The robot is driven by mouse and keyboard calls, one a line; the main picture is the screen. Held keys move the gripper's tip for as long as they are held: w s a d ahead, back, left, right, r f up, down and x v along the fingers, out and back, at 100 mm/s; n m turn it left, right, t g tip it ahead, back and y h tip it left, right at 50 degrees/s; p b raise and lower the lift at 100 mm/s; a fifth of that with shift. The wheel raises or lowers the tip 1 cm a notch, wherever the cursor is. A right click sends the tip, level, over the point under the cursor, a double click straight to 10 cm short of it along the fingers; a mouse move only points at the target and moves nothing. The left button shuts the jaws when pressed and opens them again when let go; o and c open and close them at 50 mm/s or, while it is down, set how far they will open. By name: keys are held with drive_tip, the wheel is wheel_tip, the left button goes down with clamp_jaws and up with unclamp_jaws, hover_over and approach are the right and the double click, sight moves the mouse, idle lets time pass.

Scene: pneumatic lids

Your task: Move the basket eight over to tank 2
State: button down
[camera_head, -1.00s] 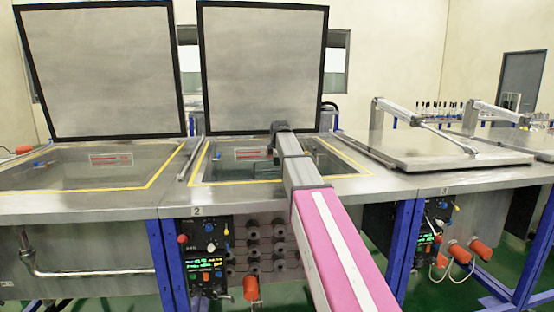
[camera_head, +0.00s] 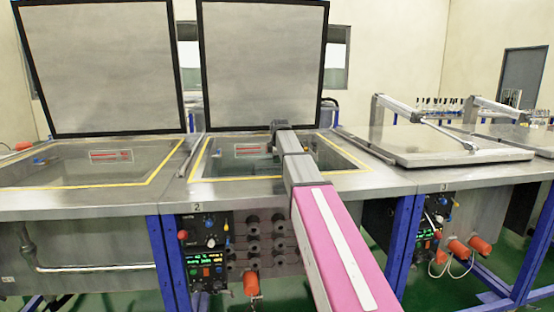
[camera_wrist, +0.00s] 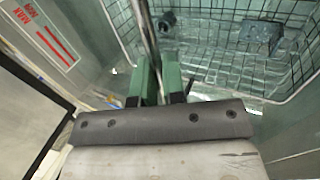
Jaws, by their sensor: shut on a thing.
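Tank 2 (camera_head: 207,178) stands open in the head view, with its grey lid (camera_head: 264,65) raised and a "2" label on the front. My arm reaches over its front rim, and its end is inside the tank opening. In the wrist view my gripper (camera_wrist: 157,82) has green fingers closed around a thin metal bar (camera_wrist: 149,38), which appears to be the basket's handle. The wire basket (camera_wrist: 296,68) hangs or rests below, with dark parts (camera_wrist: 262,37) inside it. Its number cannot be read. The basket is hardly visible in the head view.
An open tank (camera_head: 75,172) with a raised lid (camera_head: 100,65) is at left. Tank 3's lid (camera_head: 450,146) is shut at right, with a lid arm above it. A red-marked label (camera_wrist: 40,35) is on the tank's inner wall.

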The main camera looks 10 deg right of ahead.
drive_tip(key=shift+f, duration=0.4)
idle(0.3)
drive_tip(key=c, duration=1.1)
unclamp_jaws()
drive_tip(key=s+r, duration=0.1)
drive_tip(key=r, duration=0.6)
drive_tip(key=s+r, duration=0.2)
drive_tip(key=r, duration=0.5)
drive_tip(key=s+r, duration=0.1)
drive_tip(key=r, duration=0.6)
drive_tip(key=shift+s+r, duration=0.35)
drive_tip(key=shift+s, duration=0.05)
